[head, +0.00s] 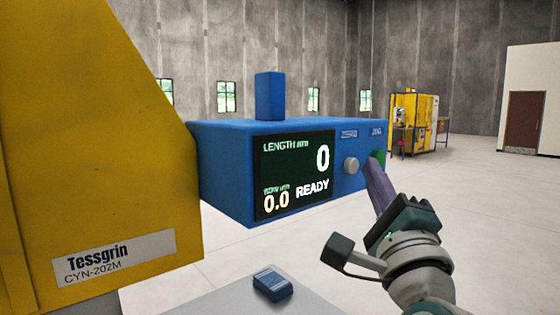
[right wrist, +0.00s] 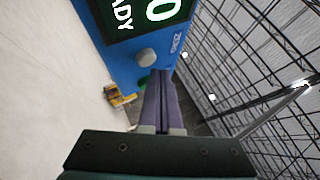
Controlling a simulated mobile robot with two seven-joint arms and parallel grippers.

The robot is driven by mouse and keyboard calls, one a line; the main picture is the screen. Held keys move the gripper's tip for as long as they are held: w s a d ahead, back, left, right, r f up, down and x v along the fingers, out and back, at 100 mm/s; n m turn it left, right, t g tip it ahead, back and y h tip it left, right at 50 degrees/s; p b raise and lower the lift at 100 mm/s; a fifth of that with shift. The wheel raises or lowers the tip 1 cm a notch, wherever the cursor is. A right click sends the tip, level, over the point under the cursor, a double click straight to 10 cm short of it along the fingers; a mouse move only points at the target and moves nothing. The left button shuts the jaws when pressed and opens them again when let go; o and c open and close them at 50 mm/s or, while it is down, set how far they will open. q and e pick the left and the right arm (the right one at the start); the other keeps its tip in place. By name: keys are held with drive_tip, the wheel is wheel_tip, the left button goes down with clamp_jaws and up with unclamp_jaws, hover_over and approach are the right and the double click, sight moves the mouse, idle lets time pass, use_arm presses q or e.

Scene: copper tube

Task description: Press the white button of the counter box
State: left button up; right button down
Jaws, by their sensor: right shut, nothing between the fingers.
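The blue counter box (head: 225,150) has a lit display (head: 296,172) reading length 0 and READY. Its round white button (head: 351,165) is on the front face, right of the display; it also shows in the right wrist view (right wrist: 146,57). A green button (head: 379,158) sits right of it, partly hidden behind my fingers. My right gripper (head: 372,163) is shut and empty, its fingertips near the front face between the white and green buttons. In the right wrist view its fingertips (right wrist: 161,74) lie beside the white button. I cannot tell whether they touch the box. My left gripper is out of view.
A large yellow machine (head: 90,130) fills the left side next to the box. A small blue device (head: 272,283) lies on a grey surface (head: 215,300) below. Another yellow machine (head: 413,122) stands far behind. The floor at right is open.

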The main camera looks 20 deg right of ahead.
drive_tip(key=shift+s, duration=0.1)
drive_tip(key=s, duration=0.1)
drive_tip(key=s+d+p, duration=0.1)
drive_tip(key=s, duration=0.1)
drive_tip(key=s+d+p, duration=0.1)
drive_tip(key=shift+s, duration=0.35)
idle(0.5)
